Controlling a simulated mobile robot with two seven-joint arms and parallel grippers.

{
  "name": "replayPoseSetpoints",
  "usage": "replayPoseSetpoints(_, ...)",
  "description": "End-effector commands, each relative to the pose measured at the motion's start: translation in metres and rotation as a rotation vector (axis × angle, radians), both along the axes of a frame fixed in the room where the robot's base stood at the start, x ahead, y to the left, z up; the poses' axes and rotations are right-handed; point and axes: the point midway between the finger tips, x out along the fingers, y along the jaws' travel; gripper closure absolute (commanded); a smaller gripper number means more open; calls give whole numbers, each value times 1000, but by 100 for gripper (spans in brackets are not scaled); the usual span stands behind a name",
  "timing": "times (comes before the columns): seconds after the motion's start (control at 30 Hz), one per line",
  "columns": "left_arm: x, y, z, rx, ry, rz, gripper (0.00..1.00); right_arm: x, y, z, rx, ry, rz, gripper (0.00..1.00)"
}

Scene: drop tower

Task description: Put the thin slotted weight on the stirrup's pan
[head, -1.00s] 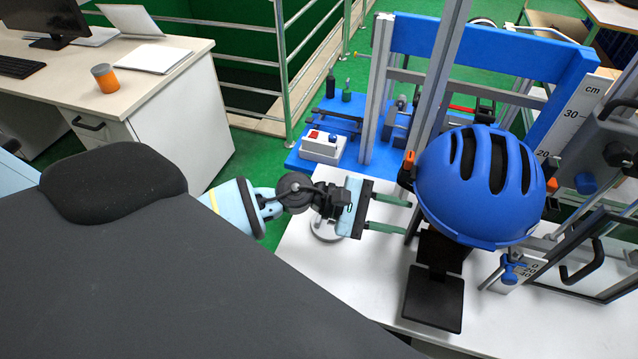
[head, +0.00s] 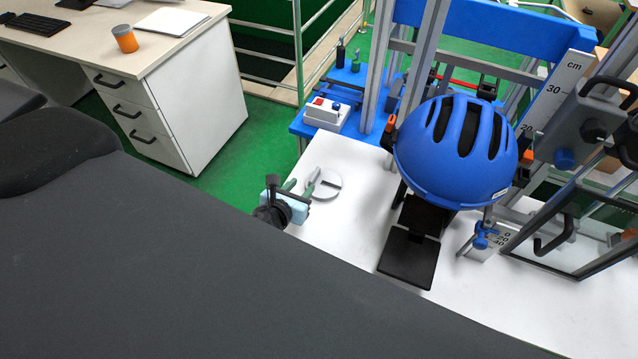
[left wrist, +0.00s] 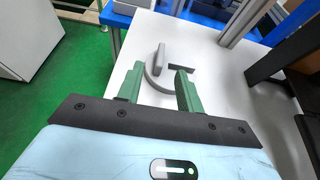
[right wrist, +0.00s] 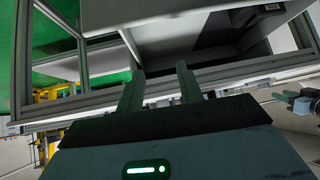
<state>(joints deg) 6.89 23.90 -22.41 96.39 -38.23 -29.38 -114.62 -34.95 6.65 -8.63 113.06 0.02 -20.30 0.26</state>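The slotted weight (head: 328,188) is a flat pale-grey disc with a dark slot, lying on the white table beyond my left gripper. In the left wrist view the weight (left wrist: 155,86) shows a raised grey tab and lies ahead of the fingers. My left gripper (head: 300,183) is open, its green fingers pointing at the near side of the weight. In the left wrist view the fingers (left wrist: 159,72) are apart with nothing clamped. My right gripper (right wrist: 160,72) is open and empty, facing a grey metal frame; it is outside the head view. I cannot make out the stirrup's pan.
A blue helmet (head: 455,150) sits on the drop tower right of the weight, above black plates (head: 408,258). A white switch box (head: 327,112) is behind. A framed clear door (head: 560,235) stands at the right. The white table (head: 335,245) is free in front of the weight.

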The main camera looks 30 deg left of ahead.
Motion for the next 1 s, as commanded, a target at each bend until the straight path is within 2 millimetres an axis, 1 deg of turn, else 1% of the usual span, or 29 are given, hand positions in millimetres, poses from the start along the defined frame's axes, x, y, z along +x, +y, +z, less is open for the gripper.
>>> replayPoseSetpoints(0.13,7,0,-3,1,-2,0,64,-4,0,-3,0,8,0,64)
replayPoseSetpoints(0.3,22,1,-10,2,-1,-2,64,-8,0,-7,0,19,1,64)
replayPoseSetpoints(0.47,25,1,-10,2,-4,-3,64,-8,0,-7,-1,20,2,64)
replayPoseSetpoints(0.57,31,1,-15,0,-3,-2,64,-9,0,-9,-1,23,4,64)
replayPoseSetpoints(0.77,52,0,-32,-1,0,-2,64,-15,0,-16,0,41,4,64)
replayPoseSetpoints(0.9,66,1,-36,1,-1,-3,64,-18,0,-19,0,49,4,64)
replayPoseSetpoints(1.0,70,1,-36,1,-3,-4,64,-18,1,-19,0,49,4,64)
